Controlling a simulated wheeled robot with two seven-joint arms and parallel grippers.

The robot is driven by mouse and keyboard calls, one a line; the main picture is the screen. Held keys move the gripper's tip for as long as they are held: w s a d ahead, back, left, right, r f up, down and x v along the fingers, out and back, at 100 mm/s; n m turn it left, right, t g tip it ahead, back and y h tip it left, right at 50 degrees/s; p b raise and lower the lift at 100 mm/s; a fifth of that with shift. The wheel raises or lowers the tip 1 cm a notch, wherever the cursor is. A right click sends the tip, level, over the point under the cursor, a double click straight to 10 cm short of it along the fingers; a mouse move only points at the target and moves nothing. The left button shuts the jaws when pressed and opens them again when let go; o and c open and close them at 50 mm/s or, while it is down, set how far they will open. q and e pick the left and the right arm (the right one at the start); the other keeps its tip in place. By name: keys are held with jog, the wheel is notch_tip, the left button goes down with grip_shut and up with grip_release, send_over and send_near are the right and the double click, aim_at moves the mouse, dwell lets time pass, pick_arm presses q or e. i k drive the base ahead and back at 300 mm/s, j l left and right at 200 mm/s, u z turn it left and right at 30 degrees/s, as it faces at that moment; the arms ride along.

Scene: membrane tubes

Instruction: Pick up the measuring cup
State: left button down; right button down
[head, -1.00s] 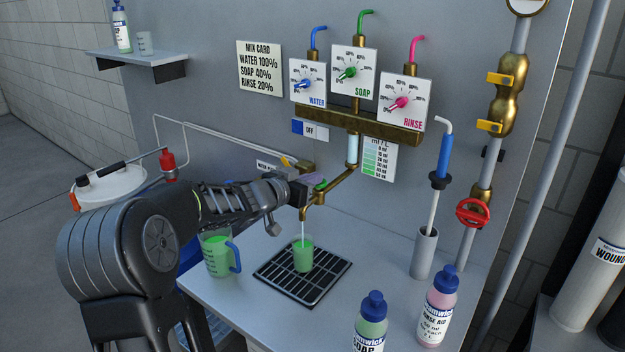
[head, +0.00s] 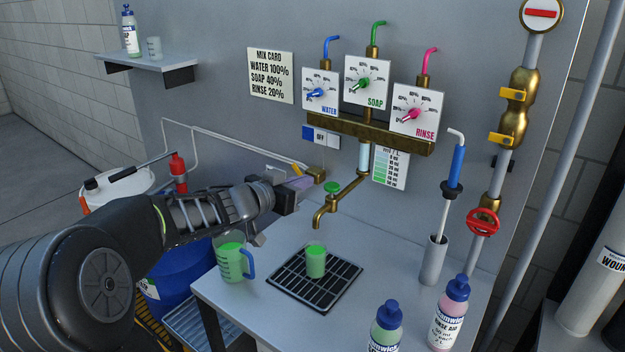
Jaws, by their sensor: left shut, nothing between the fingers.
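A small clear cup of green liquid (head: 316,262) stands upright on the black drain grate, below the spout of the brass tap (head: 326,212). No stream falls from the spout. A larger clear jug with a blue handle (head: 233,262), also holding green liquid, stands on the counter to the left of the grate. I cannot tell from the picture which of the two is the measuring cup. My left gripper (head: 302,184) is shut and empty, just left of the tap's green handle (head: 332,187) and above both vessels. My right gripper is not in view.
A soap bottle (head: 385,330) and a rinse aid bottle (head: 449,315) stand at the counter's front right. A blue-handled wand sits in a grey holder (head: 433,262). A small cup (head: 154,48) is on the wall shelf. The counter between grate (head: 290,291) and bottles is clear.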

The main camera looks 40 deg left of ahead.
aim_at(315, 250)
jog(key=k, duration=1)
